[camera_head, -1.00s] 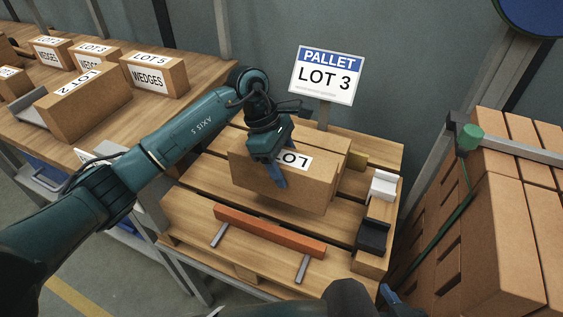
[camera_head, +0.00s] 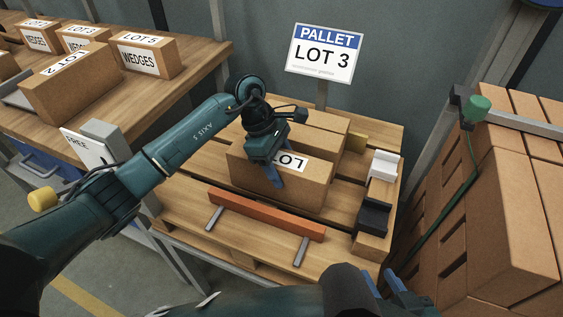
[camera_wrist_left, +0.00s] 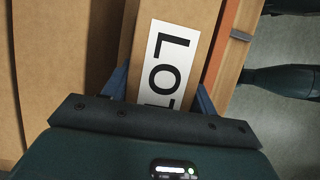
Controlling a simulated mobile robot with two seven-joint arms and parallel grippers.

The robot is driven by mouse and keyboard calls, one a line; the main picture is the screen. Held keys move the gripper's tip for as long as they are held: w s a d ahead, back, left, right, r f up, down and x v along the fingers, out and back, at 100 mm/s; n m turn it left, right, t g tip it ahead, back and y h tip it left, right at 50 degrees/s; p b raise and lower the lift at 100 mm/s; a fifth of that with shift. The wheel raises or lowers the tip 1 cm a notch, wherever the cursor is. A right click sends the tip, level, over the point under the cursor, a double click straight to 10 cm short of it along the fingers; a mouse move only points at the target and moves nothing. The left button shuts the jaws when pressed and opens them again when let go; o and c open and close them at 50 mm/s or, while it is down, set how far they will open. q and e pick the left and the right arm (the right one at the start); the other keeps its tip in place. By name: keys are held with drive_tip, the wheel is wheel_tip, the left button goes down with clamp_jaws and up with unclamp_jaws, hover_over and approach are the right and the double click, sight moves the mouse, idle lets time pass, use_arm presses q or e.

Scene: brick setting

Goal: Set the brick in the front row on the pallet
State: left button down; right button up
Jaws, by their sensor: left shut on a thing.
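The brick, a brown block with a white LOT label (camera_head: 305,188), is on the pallet (camera_head: 190,193), just behind the orange bar. My left gripper (camera_head: 276,178) is shut on it from above. In the left wrist view the brick (camera_wrist_left: 197,22) sits between the blue fingers, its label facing up. It looks level and low over the boards; I cannot tell whether its underside touches them. My right gripper (camera_head: 384,282) is at the bottom edge, its blue fingertips apart and empty, its arm partly cut off.
An orange bar (camera_head: 265,214) with two metal strips lies along the pallet's front. Another brown block (camera_head: 325,123) stands behind the brick. White and black holders (camera_head: 383,166) sit at the right. A LOT 3 sign (camera_head: 323,53) rises behind. A strapped brick stack (camera_head: 510,220) stands right.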

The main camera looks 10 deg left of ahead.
use_arm(q)
drive_tip(key=shift+f+b, duration=0.2)
drive_tip(key=shift+b, duration=0.2)
use_arm(e)
drive_tip(key=shift+f, duration=0.55)
